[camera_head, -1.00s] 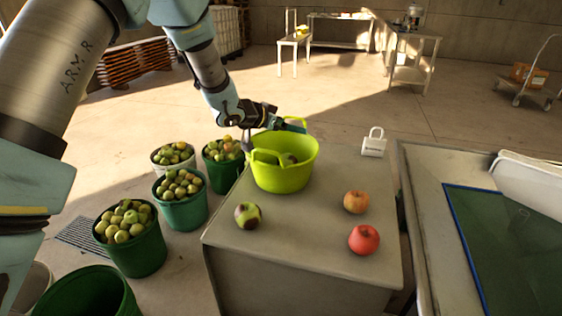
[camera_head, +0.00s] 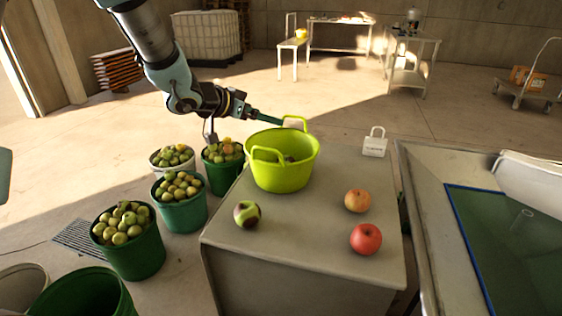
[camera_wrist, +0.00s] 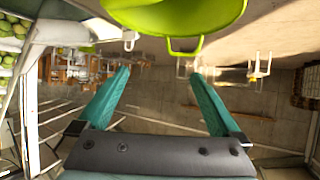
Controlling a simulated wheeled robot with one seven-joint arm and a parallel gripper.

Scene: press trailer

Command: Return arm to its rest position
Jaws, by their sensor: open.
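My arm reaches in from the top left in the head view. My gripper (camera_head: 278,121) is at the back left of the lime-green basket (camera_head: 284,174), close to its rear handle. I cannot tell whether it touches the handle. In the wrist view my gripper (camera_wrist: 160,78) shows two teal fingers spread wide with nothing between them. The basket (camera_wrist: 175,14) fills the top of that view, beyond the fingertips. In the head view the basket stands upright on the grey table (camera_head: 305,235), with dark round contents partly hidden inside.
A green-brown apple (camera_head: 247,214), an orange apple (camera_head: 357,200) and a red apple (camera_head: 365,239) lie on the table. A white padlock-shaped block (camera_head: 375,144) stands at its back right. Several fruit-filled buckets (camera_head: 180,214) stand left. A metal tank (camera_head: 418,210) is at right.

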